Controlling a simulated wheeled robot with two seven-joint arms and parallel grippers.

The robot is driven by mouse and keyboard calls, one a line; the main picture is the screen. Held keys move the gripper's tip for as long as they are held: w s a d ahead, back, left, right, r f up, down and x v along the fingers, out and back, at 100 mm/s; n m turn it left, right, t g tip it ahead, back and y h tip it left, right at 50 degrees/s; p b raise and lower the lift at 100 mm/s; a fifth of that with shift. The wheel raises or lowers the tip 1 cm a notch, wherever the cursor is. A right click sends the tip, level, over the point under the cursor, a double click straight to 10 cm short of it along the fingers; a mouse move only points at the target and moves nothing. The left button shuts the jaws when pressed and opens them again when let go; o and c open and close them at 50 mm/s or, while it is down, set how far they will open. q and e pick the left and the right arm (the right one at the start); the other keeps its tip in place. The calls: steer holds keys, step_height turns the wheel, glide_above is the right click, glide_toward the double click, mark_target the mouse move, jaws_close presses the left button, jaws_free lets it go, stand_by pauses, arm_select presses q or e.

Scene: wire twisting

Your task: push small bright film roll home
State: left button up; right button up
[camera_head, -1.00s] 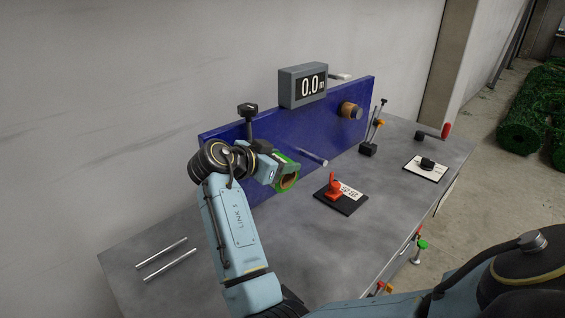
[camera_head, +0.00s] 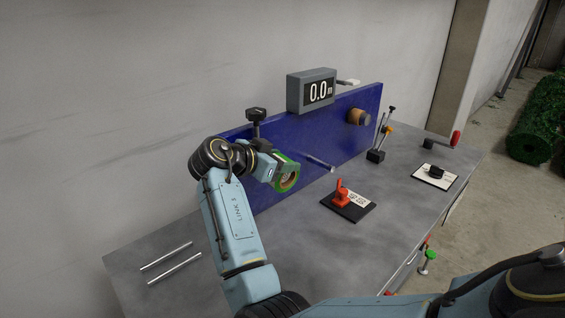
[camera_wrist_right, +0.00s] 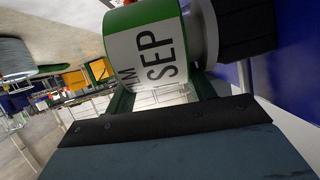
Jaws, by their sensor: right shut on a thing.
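The film roll (camera_head: 287,177) is a green-edged ring in the head view, in front of the blue panel's left part. In the right wrist view the roll (camera_wrist_right: 145,42) shows a white label reading "SEP" between green bands. My right gripper (camera_head: 272,170) is shut on the roll; its fingers show below the roll in the wrist view. A pale cylinder and a black ribbed part (camera_wrist_right: 245,30) sit right beside the roll there; I cannot tell whether the roll is around them. A bare rod (camera_head: 319,162) sticks out of the panel to the right of the roll. My left gripper is not in view.
A red-handled tool on a black plate (camera_head: 348,206) lies in front. Two metal rods (camera_head: 168,262) lie at the left.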

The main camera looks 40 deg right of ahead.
steer(key=shift+w, duration=0.15)
steer(key=o, duration=1.1)
steer(key=shift+r, duration=0.15)
steer(key=shift+r, duration=0.15)
steer(key=r, duration=0.9)
steer(key=shift+s+r, duration=0.2)
steer(key=shift+r, duration=0.1)
